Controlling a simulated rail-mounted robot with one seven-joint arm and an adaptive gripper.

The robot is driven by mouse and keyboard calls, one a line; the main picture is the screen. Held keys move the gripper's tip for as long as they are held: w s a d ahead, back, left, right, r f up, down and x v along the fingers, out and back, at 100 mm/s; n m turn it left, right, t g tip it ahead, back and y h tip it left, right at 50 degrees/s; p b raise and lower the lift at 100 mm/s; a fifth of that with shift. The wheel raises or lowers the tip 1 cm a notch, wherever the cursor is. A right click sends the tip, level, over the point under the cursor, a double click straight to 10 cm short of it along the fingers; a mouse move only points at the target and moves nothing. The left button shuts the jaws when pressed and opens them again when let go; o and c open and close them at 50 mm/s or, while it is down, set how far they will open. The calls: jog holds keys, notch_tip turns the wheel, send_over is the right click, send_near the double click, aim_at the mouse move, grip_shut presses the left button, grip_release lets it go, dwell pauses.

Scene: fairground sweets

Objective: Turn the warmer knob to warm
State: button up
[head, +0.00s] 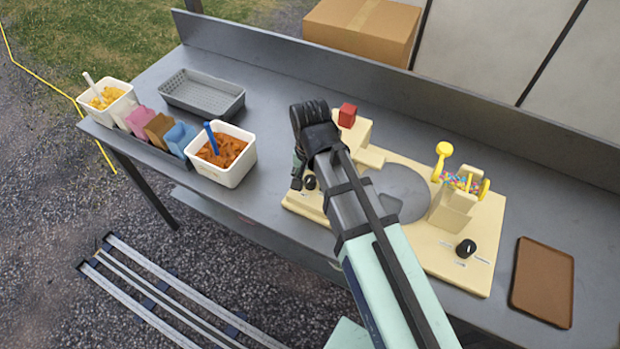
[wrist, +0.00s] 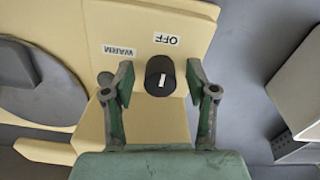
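The warmer knob (wrist: 160,76) is black with a white pointer line and sits on the cream machine panel. In the wrist view the line points about toward the OFF label (wrist: 165,38); the WARM label (wrist: 119,50) is to its left. My gripper (wrist: 160,84) is open, with one finger on each side of the knob and a gap visible on both sides. In the head view the knob (head: 309,182) shows just beside my gripper (head: 299,172), partly crowded by the arm. Whether the fingertips reach down to knob height is hard to tell.
The cream machine (head: 470,265) also carries a round grey plate (head: 400,192), a red block (head: 347,115), a sprinkle dispenser (head: 455,205) and a second black knob (head: 466,249). White tubs (head: 235,174) and a grey basket (head: 203,100) stand left. A brown tray (head: 542,282) lies right.

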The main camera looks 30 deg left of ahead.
grip_shut()
jog(key=shift+n, duration=0.4)
jog(key=n+p, duration=0.1)
jog(key=n, duration=0.2)
jog(key=shift+r, duration=0.1)
jog(key=n, duration=0.3)
jog(key=shift+w+d+n+p, duration=0.1)
jog(key=shift+n+p, duration=0.2)
jog(key=n, duration=0.6)
jog(key=shift+p, duration=0.4)
jog(key=shift+n, duration=0.4)
